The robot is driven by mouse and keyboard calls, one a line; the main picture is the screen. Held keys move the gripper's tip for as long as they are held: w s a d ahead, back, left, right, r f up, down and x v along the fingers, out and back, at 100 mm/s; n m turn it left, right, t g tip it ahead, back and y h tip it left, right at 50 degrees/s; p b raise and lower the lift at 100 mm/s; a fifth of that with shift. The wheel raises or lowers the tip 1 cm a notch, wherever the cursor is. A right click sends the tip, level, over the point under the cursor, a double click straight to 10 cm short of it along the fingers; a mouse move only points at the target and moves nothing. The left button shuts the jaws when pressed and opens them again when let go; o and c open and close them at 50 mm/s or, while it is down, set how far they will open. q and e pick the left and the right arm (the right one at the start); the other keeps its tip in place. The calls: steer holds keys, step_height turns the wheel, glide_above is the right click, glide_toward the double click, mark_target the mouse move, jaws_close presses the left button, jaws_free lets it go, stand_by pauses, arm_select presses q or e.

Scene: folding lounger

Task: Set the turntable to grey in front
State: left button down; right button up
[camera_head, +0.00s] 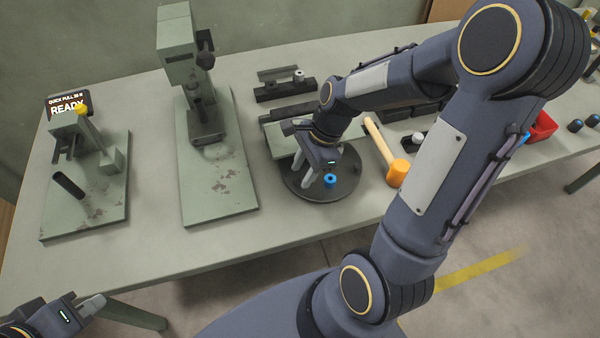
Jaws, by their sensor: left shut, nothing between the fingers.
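The turntable (345,187) is a dark round disc near the front edge of the bench. A blue piece with a dark hole (330,181) stands on its front part. My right gripper (312,182) points down over the disc, just left of the blue piece. I cannot tell whether its fingers touch anything or how far apart they are. The gripper and forearm hide the back of the disc, and I cannot make out a grey piece on it. My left gripper (92,304) is at the lower left, in front of the bench, shut and empty.
An orange-headed mallet (397,172) lies right of the turntable. A green press (218,190) stands to the left, and a lever fixture (88,205) with a "READY" display (69,105) further left. Dark bars (285,89) lie behind. A red bin (543,127) is at right.

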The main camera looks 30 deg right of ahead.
steer(key=shift+x, duration=0.9)
jaws_close()
